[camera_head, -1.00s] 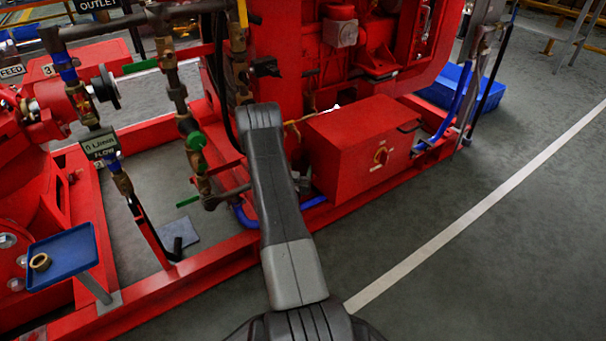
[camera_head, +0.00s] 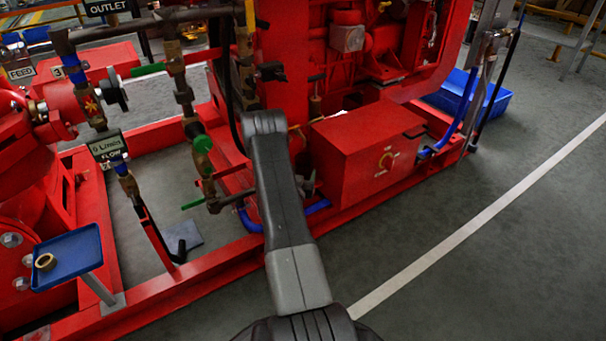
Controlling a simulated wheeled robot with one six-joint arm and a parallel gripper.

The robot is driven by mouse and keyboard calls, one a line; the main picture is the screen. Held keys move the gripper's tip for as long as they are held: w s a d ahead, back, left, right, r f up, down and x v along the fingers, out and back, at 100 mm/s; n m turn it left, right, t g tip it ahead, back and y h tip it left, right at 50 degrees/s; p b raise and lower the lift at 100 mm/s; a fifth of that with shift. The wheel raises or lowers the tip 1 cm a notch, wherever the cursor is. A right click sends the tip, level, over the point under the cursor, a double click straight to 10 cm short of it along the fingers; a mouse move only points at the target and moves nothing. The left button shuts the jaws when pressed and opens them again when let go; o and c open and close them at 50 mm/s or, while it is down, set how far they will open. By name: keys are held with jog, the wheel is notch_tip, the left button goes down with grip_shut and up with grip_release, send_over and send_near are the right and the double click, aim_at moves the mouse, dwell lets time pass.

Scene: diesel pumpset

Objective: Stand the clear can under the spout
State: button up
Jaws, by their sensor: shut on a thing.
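I cannot make out the clear can in this view. A vertical pipe (camera_head: 184,95) with green-handled valves stands left of my arm. Low on it is a brass fitting (camera_head: 215,205) beside a green lever (camera_head: 192,203). I cannot tell whether this fitting is the spout. My grey arm reaches up the middle of the picture and ends in front of the red machine. My gripper is not visible; my arm hides what lies directly behind it.
A red box (camera_head: 360,160) stands right of my arm on the red skid. A blue tray (camera_head: 68,254) holding a tan ring (camera_head: 45,262) is at lower left. A blue bin (camera_head: 465,92) is at back right. Open grey floor with a white line (camera_head: 470,226) lies right.

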jog(key=shift+f, duration=0.2)
jog(key=o, duration=1.1)
jog(key=shift+s, duration=0.1)
jog(key=s+p, duration=0.1)
jog(key=s, duration=0.3)
jog(key=s+a+p, duration=0.1)
jog(key=s, duration=0.4)
jog(key=s+a+p, duration=0.1)
jog(key=s+p, duration=0.1)
jog(key=s, duration=0.2)
jog(key=shift+s, duration=0.2)
jog(key=shift+w, duration=0.1)
jog(key=w+b, duration=0.1)
jog(key=w, duration=0.3)
jog(key=w+d+b, duration=0.1)
jog(key=w, duration=0.4)
jog(key=w+d+b, duration=0.1)
jog(key=w+b, duration=0.1)
jog(key=w, duration=0.2)
jog(key=shift+w, duration=0.3)
jog(key=shift+r, duration=0.2)
